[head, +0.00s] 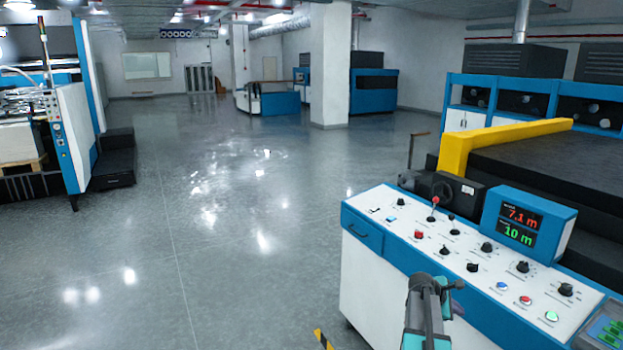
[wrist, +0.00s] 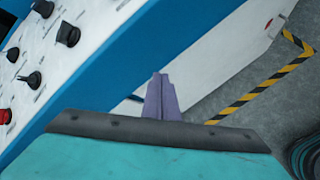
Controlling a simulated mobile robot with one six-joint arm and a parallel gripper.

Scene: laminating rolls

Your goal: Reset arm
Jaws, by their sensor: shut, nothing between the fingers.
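My gripper (wrist: 160,80) shows in the wrist view as two purple fingers pressed together, with nothing between them. Behind them, nearer the camera, is a teal body with a dark edge. In the head view, my grey and teal arm rises from the bottom edge in front of the control console (head: 390,259). Only a small purple part of the gripper shows there, at the arm's right side, and the fingertips are hard to make out. In the wrist view, the fingers appear over the console's blue edge and white side; whether they touch it cannot be told.
The console top carries several knobs, buttons and levers, and a display (head: 519,222) reading 7.1 m and 10 m. A black machine bed with a yellow bar (head: 500,139) stands behind it. Black-yellow floor tape (wrist: 262,88) runs beside the console. Open floor (head: 240,220) lies left.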

